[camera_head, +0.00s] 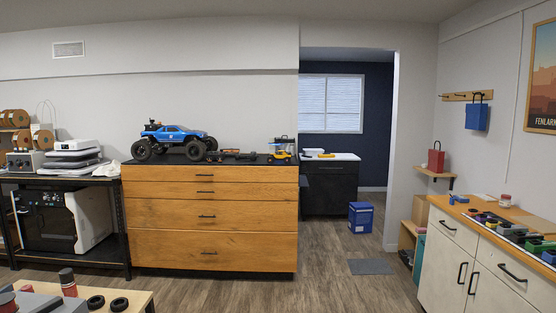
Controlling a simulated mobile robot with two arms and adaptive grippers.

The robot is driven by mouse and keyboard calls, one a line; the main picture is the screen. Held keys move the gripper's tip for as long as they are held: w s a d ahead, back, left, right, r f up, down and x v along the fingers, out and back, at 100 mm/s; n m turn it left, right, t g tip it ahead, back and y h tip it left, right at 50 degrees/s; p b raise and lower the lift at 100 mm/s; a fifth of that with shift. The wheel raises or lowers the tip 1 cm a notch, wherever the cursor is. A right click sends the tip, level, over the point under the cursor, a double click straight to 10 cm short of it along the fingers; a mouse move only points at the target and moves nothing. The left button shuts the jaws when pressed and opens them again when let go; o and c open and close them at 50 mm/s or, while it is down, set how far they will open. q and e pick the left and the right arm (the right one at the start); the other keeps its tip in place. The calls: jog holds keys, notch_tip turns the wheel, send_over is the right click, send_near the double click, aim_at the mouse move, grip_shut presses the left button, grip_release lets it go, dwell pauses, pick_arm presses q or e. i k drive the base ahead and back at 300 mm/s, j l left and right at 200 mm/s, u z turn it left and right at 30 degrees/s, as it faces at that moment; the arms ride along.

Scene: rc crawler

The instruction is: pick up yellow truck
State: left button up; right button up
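A small yellow vehicle (284,155), which looks like the yellow truck, stands on the black top at the right end of the wooden drawer cabinet (210,213). A dark cage-like or clear shape rises above and behind it; the details are too small to tell. To its left are a low dark chassis with orange parts (231,155) and a large blue truck (175,139) with big black tyres. Neither of my grippers is in view.
A bench with tyres (120,303) is in the near left corner. A black shelf unit (75,180) with devices stands left of the cabinet. A counter (467,214) with several small items runs along the right. The middle floor (330,280) is clear, apart from a grey mat (370,267).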

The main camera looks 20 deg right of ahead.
aim_at(280, 156)
jog(key=i+l+z, duration=0.3)
jog(key=i, duration=1)
jog(key=i+l+z, duration=0.25)
jog(key=i, duration=1.1)
jog(key=i+j+z, duration=0.3)
jog(key=i, duration=1.05)
jog(key=l, duration=0.1)
